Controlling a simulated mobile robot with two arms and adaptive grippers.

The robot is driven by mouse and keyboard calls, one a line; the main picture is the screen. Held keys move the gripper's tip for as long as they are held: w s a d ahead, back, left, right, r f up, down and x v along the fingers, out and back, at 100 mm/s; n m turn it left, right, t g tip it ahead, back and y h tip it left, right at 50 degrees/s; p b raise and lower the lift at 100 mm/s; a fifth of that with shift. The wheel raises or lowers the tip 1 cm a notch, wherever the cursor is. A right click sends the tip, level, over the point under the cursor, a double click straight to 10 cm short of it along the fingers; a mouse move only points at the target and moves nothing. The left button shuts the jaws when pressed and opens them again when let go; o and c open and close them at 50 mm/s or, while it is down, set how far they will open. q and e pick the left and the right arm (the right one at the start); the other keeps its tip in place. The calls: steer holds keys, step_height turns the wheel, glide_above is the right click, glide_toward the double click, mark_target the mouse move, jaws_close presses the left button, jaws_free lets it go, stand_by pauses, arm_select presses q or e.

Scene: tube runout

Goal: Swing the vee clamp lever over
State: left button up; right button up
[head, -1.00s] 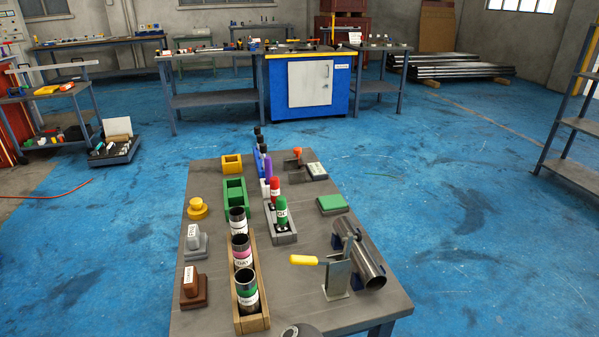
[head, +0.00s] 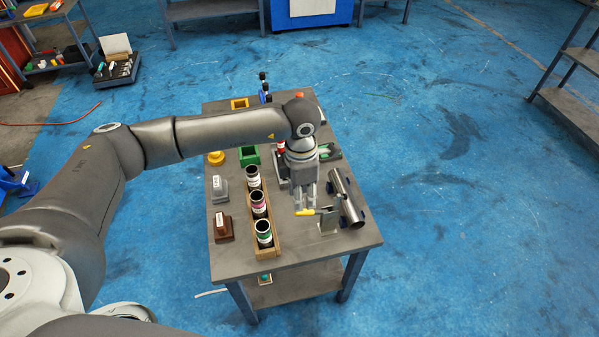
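The vee clamp stands near the table's right side, with a grey upright plate (head: 328,217) and a lever whose yellow handle (head: 305,212) points left. A steel tube (head: 348,199) lies beside it, on the right, in dark blue supports. My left gripper (head: 304,204) points down over the yellow handle, its two fingers apart with a gap between them. The fingertips are at or just above the handle; I cannot tell whether they touch it. My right gripper is not in view.
A wooden rack (head: 270,246) with several labelled tubes stands left of the clamp. Brown (head: 223,228) and grey (head: 220,190) stamp-like blocks sit at the table's left. My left arm hides part of the table's back. The table's front strip is clear.

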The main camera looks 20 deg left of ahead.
mark_target(311, 212)
arm_select(q)
steer(key=shift+w+a+r, duration=0.2)
steer(key=shift+w+a, duration=0.1)
steer(key=shift+a, duration=0.15)
steer(key=shift+f, duration=0.25)
step_height(311, 212, down, 8)
steer(key=b, duration=0.5)
steer(key=shift+f, duration=0.25)
steer(key=shift+w+r, duration=0.1)
steer(key=shift+r, duration=0.05)
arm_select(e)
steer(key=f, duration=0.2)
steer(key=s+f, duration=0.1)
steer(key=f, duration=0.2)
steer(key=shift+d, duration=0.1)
arm_select(q)
steer(key=c, duration=0.7)
